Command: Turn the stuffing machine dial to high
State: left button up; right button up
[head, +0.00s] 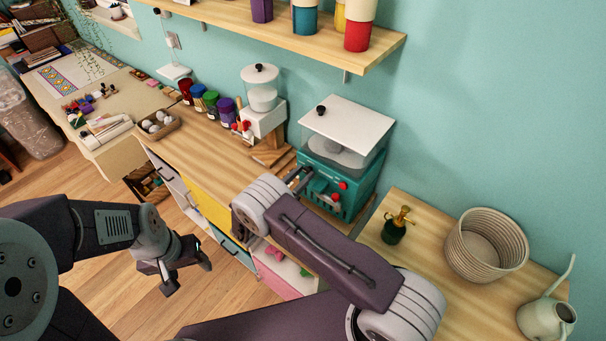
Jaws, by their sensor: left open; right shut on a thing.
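The stuffing machine (337,192) is a teal box with a clear hopper and a white lid, standing on the wooden counter against the wall. Its front has red knobs (343,186). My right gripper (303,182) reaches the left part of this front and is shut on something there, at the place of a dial. The arm and fingers hide the held part, so its setting cannot be read. My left gripper (188,277) is open and empty, in front of the counter's drawers and well away from the machine.
A smaller white machine (264,120) with red knobs stands left of the teal one, beside several coloured jars (212,104). On the right counter are a green spray bottle (394,229), a woven basket (486,246) and a watering can (546,318). A shelf (300,41) hangs above.

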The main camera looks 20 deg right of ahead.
jog(key=shift+d, duration=0.1)
grip_shut()
jog(key=shift+f+m+b, duration=0.15)
jog(key=shift+m+b, duration=0.45)
jog(key=m+b, duration=0.3)
jog(key=m, duration=0.1)
jog(key=shift+f, duration=0.1)
jog(key=m+b, duration=1.1)
jog(key=b, duration=0.3)
jog(key=shift+s+d, duration=0.1)
jog(key=shift+s, duration=0.05)
jog(key=shift+m+b, duration=0.8)
jog(key=shift+b, duration=0.15)
jog(key=shift+r+m, duration=0.3)
jog(key=shift+r, duration=0.1)
